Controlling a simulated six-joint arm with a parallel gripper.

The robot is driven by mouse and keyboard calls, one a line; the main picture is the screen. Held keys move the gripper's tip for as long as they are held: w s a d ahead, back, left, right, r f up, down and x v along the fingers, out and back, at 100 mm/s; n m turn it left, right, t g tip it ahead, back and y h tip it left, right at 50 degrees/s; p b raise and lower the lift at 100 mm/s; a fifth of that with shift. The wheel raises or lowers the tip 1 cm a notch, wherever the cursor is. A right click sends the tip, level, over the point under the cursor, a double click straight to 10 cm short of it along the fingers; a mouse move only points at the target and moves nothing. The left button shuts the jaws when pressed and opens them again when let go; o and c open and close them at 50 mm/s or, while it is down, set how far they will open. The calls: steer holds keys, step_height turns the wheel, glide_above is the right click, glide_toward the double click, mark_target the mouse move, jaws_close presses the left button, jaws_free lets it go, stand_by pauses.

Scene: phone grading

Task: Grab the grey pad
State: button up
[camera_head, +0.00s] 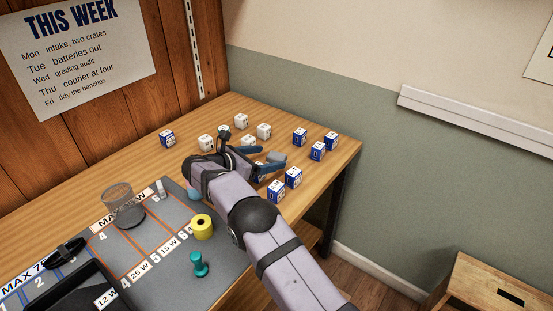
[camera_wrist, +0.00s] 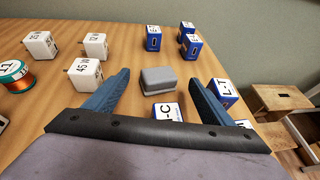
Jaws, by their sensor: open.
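The grey pad (camera_wrist: 158,80) is a small rounded block lying on the wooden table in the wrist view. In the head view the grey pad (camera_head: 276,156) shows small by the end of my arm, partly covered by the fingers. My gripper (camera_wrist: 160,84) has its two blue fingers spread wide, with the pad between and a little beyond them, not touching either. My gripper also shows in the head view (camera_head: 262,160), low over the table. A blue and white block (camera_wrist: 165,112) lies just on the near side of the pad, partly hidden by my gripper's body.
Several white lettered cubes (camera_wrist: 95,46) stand left of the pad. Several blue and white blocks (camera_wrist: 190,46) stand behind and right; one (camera_wrist: 222,92) is close beside the right finger. A copper spool (camera_wrist: 16,76) is at far left. A marked grey mat (camera_head: 150,240) lies at front left.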

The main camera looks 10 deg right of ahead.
mark_target(275, 155)
steer(key=shift+x, duration=1.65)
steer(key=shift+c, duration=0.5)
steer(key=c, duration=1)
steer(key=shift+o, duration=0.2)
steer(key=shift+a, duration=0.1)
step_height(275, 155, up, 10)
